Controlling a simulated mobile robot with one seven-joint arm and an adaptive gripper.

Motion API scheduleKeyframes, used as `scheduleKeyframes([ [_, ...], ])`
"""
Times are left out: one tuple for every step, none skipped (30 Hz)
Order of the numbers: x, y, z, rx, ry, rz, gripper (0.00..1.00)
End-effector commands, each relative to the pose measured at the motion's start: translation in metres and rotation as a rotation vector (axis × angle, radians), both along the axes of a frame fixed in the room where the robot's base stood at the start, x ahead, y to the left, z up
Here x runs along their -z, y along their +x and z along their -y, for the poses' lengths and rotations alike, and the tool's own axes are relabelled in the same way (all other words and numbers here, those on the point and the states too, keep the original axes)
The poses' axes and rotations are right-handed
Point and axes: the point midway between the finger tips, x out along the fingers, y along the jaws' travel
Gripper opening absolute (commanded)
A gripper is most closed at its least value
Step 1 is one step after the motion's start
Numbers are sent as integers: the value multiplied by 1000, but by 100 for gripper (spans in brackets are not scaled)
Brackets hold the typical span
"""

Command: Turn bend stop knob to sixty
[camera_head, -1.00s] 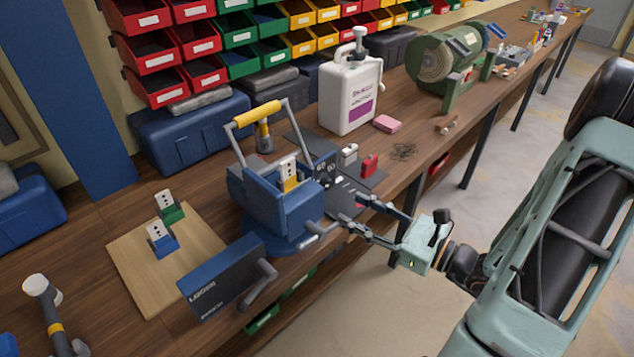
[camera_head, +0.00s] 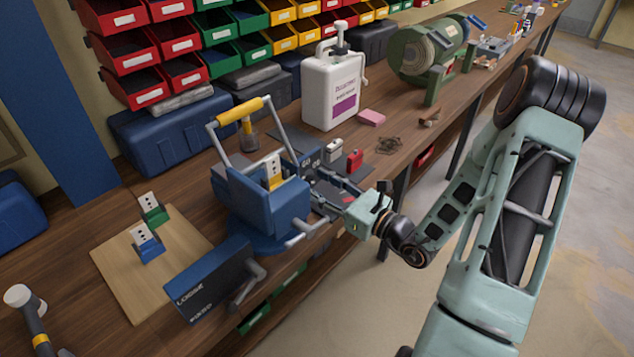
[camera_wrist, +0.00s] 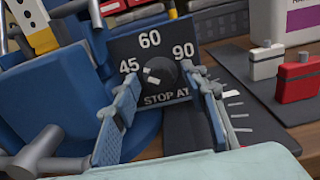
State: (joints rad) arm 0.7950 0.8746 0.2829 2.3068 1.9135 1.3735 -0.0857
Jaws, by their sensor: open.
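The bend stop knob (camera_wrist: 164,72) is a dark round knob on a black dial plate (camera_wrist: 152,42) marked 45, 60, 90 and "STOP AT". Its white mark is on the left side, toward 45. My gripper (camera_wrist: 160,76) is open, with one finger on each side of the knob in the wrist view. I cannot tell whether either finger touches it. In the head view my gripper (camera_head: 316,186) reaches in at the right of the blue bender (camera_head: 270,210), and the fingers hide the knob there.
The bender's grey handle (camera_wrist: 40,155) is close at the left. A white jug (camera_head: 328,90) stands behind. A wooden board (camera_head: 130,285) lies left.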

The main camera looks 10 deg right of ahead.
Motion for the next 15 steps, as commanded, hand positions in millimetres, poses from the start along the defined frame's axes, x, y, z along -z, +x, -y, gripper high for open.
scheduleKeyframes([
  [0,2,-1,0,0,0,40],
  [0,2,-2,0,0,0,40],
  [0,3,-2,1,0,0,40],
  [0,3,-2,1,0,0,40],
  [0,3,-2,1,0,0,40],
  [0,3,-2,1,0,0,40],
  [0,3,-2,1,0,0,40],
  [0,3,-2,1,0,0,40],
  [0,3,-2,1,0,0,40],
  [0,3,-2,1,0,0,39],
  [0,3,-2,1,0,0,36],
  [0,3,-2,1,0,0,31],
  [0,3,-2,1,0,0,28],
  [0,3,-2,1,0,0,25],
  [0,3,-2,1,0,0,20],
])
